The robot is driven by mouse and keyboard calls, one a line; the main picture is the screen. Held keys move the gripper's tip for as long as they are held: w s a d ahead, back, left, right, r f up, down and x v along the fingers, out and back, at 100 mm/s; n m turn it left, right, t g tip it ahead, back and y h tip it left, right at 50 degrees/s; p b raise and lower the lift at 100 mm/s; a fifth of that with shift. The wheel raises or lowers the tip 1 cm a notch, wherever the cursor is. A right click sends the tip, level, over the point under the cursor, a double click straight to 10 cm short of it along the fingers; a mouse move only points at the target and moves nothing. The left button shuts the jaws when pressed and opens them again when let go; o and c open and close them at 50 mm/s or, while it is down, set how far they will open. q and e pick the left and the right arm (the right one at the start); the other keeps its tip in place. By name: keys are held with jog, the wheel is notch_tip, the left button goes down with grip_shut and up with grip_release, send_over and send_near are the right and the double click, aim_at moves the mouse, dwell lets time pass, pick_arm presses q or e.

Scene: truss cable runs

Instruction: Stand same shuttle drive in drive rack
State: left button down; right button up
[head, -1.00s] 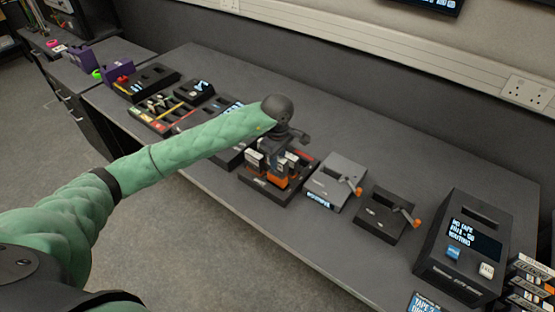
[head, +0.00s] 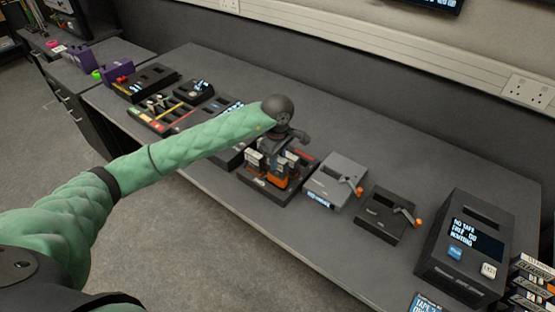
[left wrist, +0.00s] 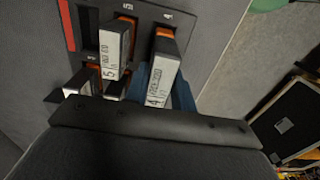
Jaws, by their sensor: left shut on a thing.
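The drive rack (head: 262,193) is a dark tray on the bench, with several shuttle drives standing in it. My left gripper (head: 284,158) reaches down over the rack. In the left wrist view, a drive labelled 4 (left wrist: 163,82) has a white label and an orange end towards the rack. Blue finger parts (left wrist: 184,97) show beside it, and my left gripper is shut on it. A drive labelled 5 (left wrist: 112,52) stands to its left. More drives (left wrist: 80,82) are partly hidden by the gripper body. How deep drive 4 sits is unclear. My right gripper is out of view.
A grey device (head: 335,178) and a black device (head: 385,214), each with an orange-tipped lever, stand right of the rack. A tape unit (head: 468,240) stands at the far right. An empty slot (left wrist: 88,28) shows in the rack.

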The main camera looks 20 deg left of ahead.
pick_arm(q)
jog(key=shift+f+b, duration=1.85)
jog(key=shift+b, duration=0.95)
dwell(1.7)
dwell(0.3)
jog(key=c, duration=0.8)
grip_release()
jog(key=shift+o, duration=0.2)
jog(key=shift+r, duration=0.1)
jog(key=shift+r+p, duration=0.45)
jog(key=shift+r, duration=3.2)
